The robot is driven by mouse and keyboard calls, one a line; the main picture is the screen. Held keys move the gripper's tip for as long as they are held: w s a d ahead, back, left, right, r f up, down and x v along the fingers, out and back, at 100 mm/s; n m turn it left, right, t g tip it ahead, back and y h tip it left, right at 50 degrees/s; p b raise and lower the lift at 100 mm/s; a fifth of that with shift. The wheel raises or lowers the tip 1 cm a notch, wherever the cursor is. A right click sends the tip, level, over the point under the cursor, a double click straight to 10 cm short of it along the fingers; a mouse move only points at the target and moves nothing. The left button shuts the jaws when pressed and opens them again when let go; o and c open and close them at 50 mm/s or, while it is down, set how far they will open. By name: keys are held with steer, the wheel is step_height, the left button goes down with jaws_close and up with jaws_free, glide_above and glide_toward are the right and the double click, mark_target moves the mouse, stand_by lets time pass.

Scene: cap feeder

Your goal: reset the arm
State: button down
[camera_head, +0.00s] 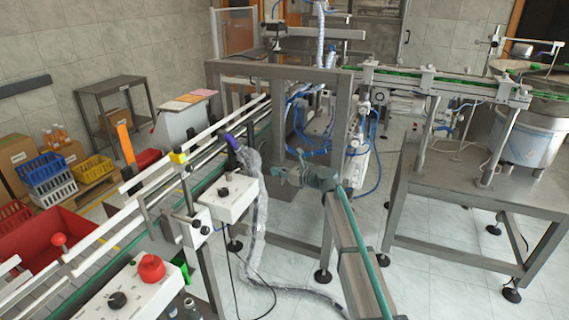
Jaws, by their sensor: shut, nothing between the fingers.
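The cap feeder's metal frame (340,120) stands in the middle. A raised track with green parts (450,82) runs from it to a round metal bowl (535,140) at the right.
A railed conveyor line (165,175) runs along the left, with a white control box (228,198) and a red-button box (130,290) beside it. Coloured crates (45,172) stand far left. A metal table (455,190) stands right. Some floor is clear at lower right.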

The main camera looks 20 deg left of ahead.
steer(key=shift+d, duration=0.15)
steer(key=s+d+f+n+g+h, duration=0.25)
steer(key=s+d+f+n, duration=0.35)
steer(key=s+d+f, duration=0.45)
steer(key=s+d+f+n+g+h, duration=0.1)
steer(key=s+d+f+n+h, duration=0.45)
steer(key=f, duration=0.75)
steer(key=s+d+f+n+g+h, duration=0.1)
steer(key=s+d+f+n+h, duration=0.1)
steer(key=s+d+f+n, duration=0.7)
steer(key=s+d+f+g+h, duration=0.3)
steer(key=s+d+f, duration=1)
steer(key=s, duration=0.4)
steer(key=s+d+f+g, duration=0.1)
steer(key=s+d, duration=0.3)
steer(key=s, duration=0.4)
steer(key=s+d+f+g+h, duration=0.1)
steer(key=s+d, duration=0.3)
steer(key=s, duration=0.4)
steer(key=s+d+f+g+h, duration=0.1)
steer(key=s+d, duration=0.3)
steer(key=s, duration=0.4)
steer(key=shift+s+d+f+n+g, duration=0.15)
steer(key=shift+d+f+n+g, duration=0.15)
steer(key=shift+d+n+g, duration=0.1)
